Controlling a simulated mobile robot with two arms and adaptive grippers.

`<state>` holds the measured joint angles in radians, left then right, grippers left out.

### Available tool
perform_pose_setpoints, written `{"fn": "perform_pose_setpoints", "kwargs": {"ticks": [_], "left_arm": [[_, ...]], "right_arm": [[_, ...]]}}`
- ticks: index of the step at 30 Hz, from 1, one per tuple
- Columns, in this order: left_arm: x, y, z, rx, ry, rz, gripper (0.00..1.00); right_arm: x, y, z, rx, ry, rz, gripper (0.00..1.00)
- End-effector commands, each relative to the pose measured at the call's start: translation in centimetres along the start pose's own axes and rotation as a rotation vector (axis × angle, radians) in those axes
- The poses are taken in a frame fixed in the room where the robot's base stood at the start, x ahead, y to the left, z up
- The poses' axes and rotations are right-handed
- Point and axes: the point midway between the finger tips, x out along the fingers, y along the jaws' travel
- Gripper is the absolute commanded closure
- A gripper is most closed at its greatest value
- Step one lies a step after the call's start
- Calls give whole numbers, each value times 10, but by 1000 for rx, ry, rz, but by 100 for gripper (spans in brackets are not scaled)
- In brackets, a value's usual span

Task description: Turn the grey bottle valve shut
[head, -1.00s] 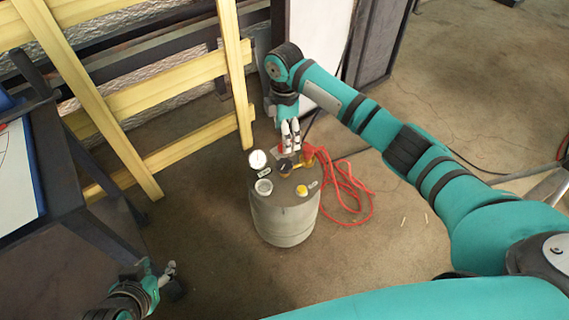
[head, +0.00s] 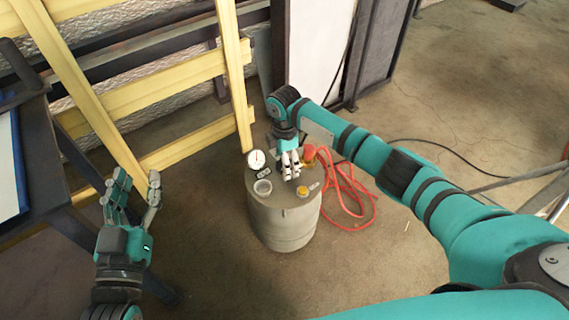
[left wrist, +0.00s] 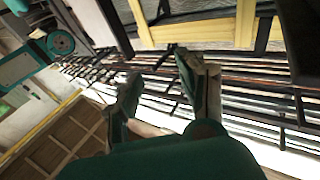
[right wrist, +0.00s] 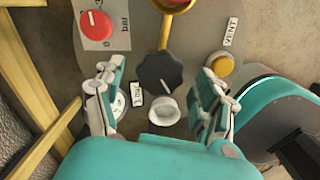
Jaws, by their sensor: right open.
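The grey bottle (head: 283,228) stands upright on the floor in the head view. In the right wrist view its top shows a dark lobed knob (right wrist: 160,73) with a small white mark, on a brass-coloured pipe. My right gripper (head: 290,168) is over the bottle top and hides this knob in the head view. In the right wrist view the fingers of the right gripper (right wrist: 162,80) are open, one on either side of the knob; contact cannot be told. My left gripper (head: 136,188) is open and empty at the left, away from the bottle.
A white gauge (head: 256,159), a pale round cap (head: 262,187) and a yellow cap (head: 302,190) sit on the bottle top. A red knob (right wrist: 97,25) is close by. A red hose (head: 350,185) lies to the right. Yellow laths (head: 185,97) lean behind.

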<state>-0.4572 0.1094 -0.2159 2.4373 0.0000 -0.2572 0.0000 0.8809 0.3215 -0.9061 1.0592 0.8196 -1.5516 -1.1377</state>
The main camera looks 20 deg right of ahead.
Motion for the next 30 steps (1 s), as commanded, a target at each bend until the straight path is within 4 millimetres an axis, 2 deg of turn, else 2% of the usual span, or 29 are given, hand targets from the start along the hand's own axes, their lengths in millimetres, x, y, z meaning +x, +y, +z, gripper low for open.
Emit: {"fn": "perform_pose_setpoints", "kwargs": {"ticks": [6, 12, 25, 30], "left_arm": [[0, 1, -9, -2, 53, 3, 60], [0, 1, -10, -1, 53, 3, 60], [0, 1, -9, -1, 52, 2, 60], [1, 1, -9, -1, 46, 2, 60]], "right_arm": [[6, 0, 0, 0, 0, -1, 28], [6, 0, 0, 0, 0, 0, 28], [6, 0, 0, 0, 0, 0, 83], [5, 0, 0, 4, 0, 0, 84]]}}
